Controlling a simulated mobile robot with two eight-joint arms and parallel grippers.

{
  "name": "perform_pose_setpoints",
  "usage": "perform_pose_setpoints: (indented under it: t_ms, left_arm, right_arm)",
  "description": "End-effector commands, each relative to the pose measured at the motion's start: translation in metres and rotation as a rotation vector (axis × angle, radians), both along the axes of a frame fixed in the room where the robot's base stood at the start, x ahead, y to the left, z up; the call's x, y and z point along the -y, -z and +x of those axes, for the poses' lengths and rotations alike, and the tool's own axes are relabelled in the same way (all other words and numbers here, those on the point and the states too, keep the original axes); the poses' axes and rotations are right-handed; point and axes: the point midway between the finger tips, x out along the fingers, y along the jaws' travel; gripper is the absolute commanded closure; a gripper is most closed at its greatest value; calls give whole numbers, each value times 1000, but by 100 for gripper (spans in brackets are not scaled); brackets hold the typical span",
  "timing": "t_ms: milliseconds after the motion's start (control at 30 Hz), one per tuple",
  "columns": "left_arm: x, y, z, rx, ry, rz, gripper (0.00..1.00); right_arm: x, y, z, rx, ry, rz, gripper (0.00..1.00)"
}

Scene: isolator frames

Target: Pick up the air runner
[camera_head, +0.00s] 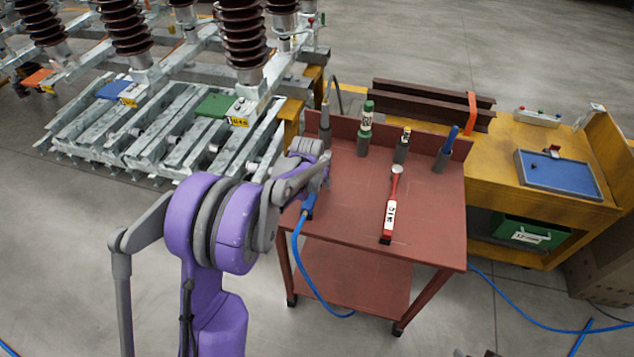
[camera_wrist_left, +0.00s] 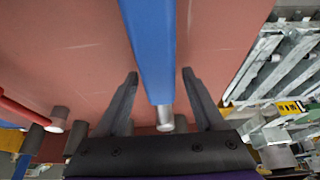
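The air runner (camera_head: 308,206) looks to be the blue tool with a blue hose at the left side of the red table; my arm hides part of it. In the left wrist view its long blue body (camera_wrist_left: 152,50) runs down between my fingers and ends in a silver tip (camera_wrist_left: 165,118). My left gripper (camera_wrist_left: 158,75) is open, with one finger on each side of the tool and a gap on both sides. My right gripper does not show.
The red table (camera_head: 345,215) also carries a red-and-white tool (camera_head: 391,208), a green bottle-like item (camera_head: 365,128) and holders along its back wall. A yellow bench (camera_head: 500,165) stands to the right. Insulator frames (camera_head: 170,120) stand to the left. A blue hose (camera_head: 305,265) hangs to the floor.

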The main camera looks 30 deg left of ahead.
Motion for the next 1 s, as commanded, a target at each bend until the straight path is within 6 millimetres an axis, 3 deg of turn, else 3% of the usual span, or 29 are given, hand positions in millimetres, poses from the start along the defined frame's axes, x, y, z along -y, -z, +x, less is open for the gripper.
perform_pose_setpoints:
  t_ms: [33,367,867,1000]
  left_arm:
    - [0,0,0,0,0,0,41]
    - [0,0,0,0,0,0,100]
    - [0,-2,0,1,0,0,100]
    - [0,-14,0,1,0,0,100]
  right_arm:
    - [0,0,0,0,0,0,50]
    - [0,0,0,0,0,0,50]
    - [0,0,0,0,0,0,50]
    - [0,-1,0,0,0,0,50]
